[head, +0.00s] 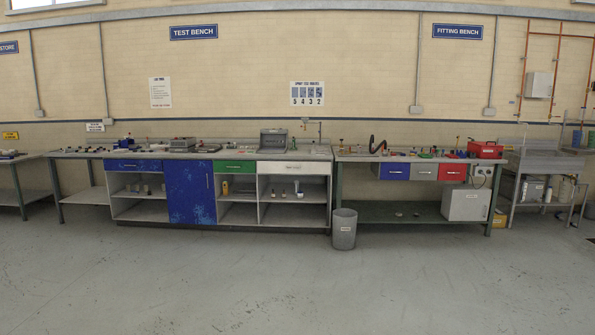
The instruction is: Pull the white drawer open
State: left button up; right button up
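The white drawer (293,168) is in the test bench, right of the green drawer (234,167) and above an open shelf space. Its front sits flush with the bench front, so it looks shut. A small handle shows near the middle of its front. The bench is across the room, some way off over the floor. Neither of my grippers shows in the head view.
A grey bin (344,230) stands on the floor right of the white drawer. The fitting bench (420,158) with blue, grey and red drawers is further right. A blue cupboard door (189,193) is to the left. The grey floor (250,285) in front is clear.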

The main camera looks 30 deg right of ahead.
aim_at(263, 166)
jog(key=i+l+z, duration=0.35)
jog(key=i+z, duration=0.15)
jog(key=i, duration=0.2)
jog(key=i+l+z, duration=0.3)
jog(key=i, duration=0.7)
jog(key=i+z, duration=0.25)
jog(key=i, duration=2)
jog(key=i+u, duration=0.1)
jog(key=i, duration=1.2)
